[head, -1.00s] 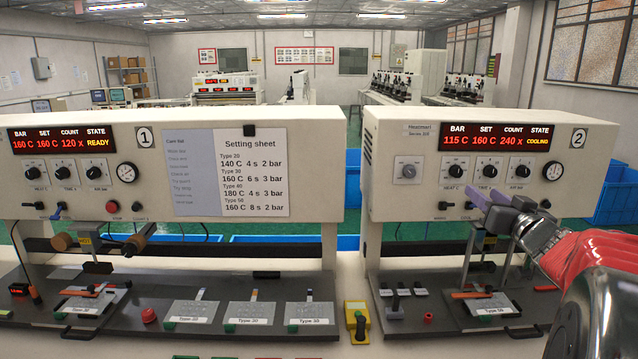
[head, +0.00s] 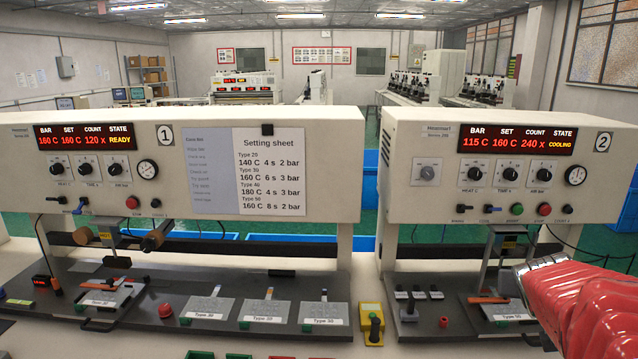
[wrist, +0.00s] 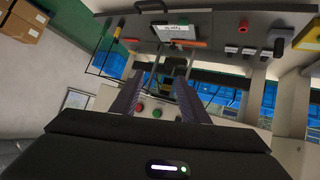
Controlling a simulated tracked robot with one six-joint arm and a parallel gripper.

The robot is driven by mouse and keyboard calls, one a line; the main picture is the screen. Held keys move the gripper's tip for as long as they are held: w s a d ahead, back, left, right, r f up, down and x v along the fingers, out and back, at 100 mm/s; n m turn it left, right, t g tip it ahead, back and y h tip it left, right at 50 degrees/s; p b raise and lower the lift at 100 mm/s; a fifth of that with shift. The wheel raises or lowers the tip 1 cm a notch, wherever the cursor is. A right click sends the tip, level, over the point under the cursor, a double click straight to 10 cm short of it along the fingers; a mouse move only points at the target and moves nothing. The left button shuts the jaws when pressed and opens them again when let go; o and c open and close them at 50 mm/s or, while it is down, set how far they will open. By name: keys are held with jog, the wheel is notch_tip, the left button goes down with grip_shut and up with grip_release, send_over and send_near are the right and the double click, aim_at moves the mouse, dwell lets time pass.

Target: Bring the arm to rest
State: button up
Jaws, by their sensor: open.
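My red arm (head: 590,305) reaches in from the lower right of the head view, in front of the right side of press 2 (head: 500,165). Its silver wrist part (head: 545,265) shows, but my fingers are not clear there. In the wrist view my gripper (wrist: 155,100) is open, its two dark ribbed fingers apart. I see nothing held between them; a red button (wrist: 139,108) and a green button (wrist: 157,115) of the press panel show behind the gap. The wrist picture is turned over, with the bench at its top.
Press 1 (head: 340,160) stands to the left and reads READY; press 2 reads COOLING. A plate (head: 507,310) labelled Type 50 lies at press 2. A yellow box with a dark knob (head: 372,322) stands between the benches. Blue bins (head: 626,210) stand at the right.

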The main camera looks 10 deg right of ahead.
jog(key=s+a+f+n+y, duration=0.1)
jog(key=s+a+n+y, duration=0.1)
jog(key=a, duration=1.1)
jog(key=s+a+f+n+g+y, duration=0.1)
jog(key=s+a+f+n+y, duration=0.1)
jog(key=a, duration=1.2)
jog(key=s+a+f+n+y, duration=0.1)
jog(key=s+a+n+y, duration=0.2)
jog(key=a, duration=1.1)
jog(key=s+y, duration=0.1)
jog(key=s, duration=0.2)
jog(key=shift+f+n+y, duration=0.3)
jog(key=shift+f, duration=0.05)
jog(key=shift+d, duration=0.1)
